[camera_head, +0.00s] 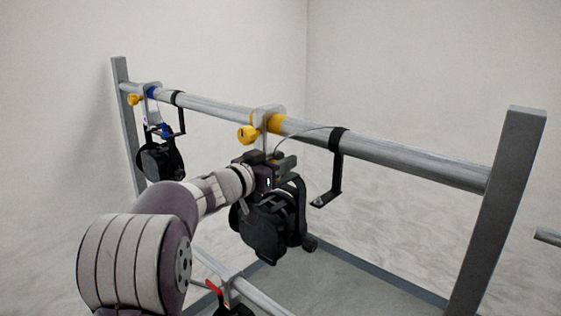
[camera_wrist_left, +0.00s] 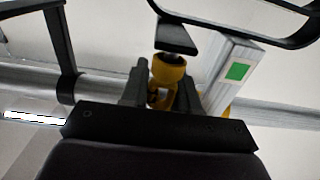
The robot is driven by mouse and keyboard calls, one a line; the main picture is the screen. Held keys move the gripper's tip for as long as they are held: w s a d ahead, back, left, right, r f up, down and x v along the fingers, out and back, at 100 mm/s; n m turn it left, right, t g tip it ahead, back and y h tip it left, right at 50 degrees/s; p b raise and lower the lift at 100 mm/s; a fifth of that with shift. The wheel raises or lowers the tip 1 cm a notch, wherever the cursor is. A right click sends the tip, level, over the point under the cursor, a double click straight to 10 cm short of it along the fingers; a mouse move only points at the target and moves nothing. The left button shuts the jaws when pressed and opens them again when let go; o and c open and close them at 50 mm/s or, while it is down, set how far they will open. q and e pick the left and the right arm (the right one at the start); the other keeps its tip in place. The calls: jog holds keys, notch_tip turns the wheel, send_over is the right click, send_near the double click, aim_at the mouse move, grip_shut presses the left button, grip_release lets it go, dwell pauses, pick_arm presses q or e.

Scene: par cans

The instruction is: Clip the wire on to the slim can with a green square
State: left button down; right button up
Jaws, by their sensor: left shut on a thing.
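The wire (camera_head: 302,131) is a thin pale line, curving from the black strap on the rail down to my left gripper (camera_head: 284,162). My left gripper is shut at the wire's end, just below the middle clamp (camera_head: 268,112); the gripped end is mostly hidden between the fingers. A black can (camera_head: 268,225) hangs below, partly behind my gripper and arm. In the left wrist view, a green square (camera_wrist_left: 237,72) shows on the silver clamp. A yellow knob (camera_wrist_left: 168,72) appears just beyond the left fingertips (camera_wrist_left: 160,92). My right gripper is not in view.
A silver rail (camera_head: 410,162) runs between two grey posts. A black bracket (camera_head: 334,175) hangs right of the middle can. Another black can (camera_head: 160,158), with blue marking above, hangs left. A lower bar (camera_head: 258,296) carries a clamp with a red handle (camera_head: 213,287).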

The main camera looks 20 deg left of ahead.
pick_arm(q)
jog(key=shift+f, duration=0.4)
dwell(0.7)
jog(key=c, duration=0.8)
grip_release()
jog(key=b+v, duration=0.6)
jog(key=v, duration=0.6)
jog(key=shift+s+a, duration=0.1)
jog(key=shift+s, duration=0.25)
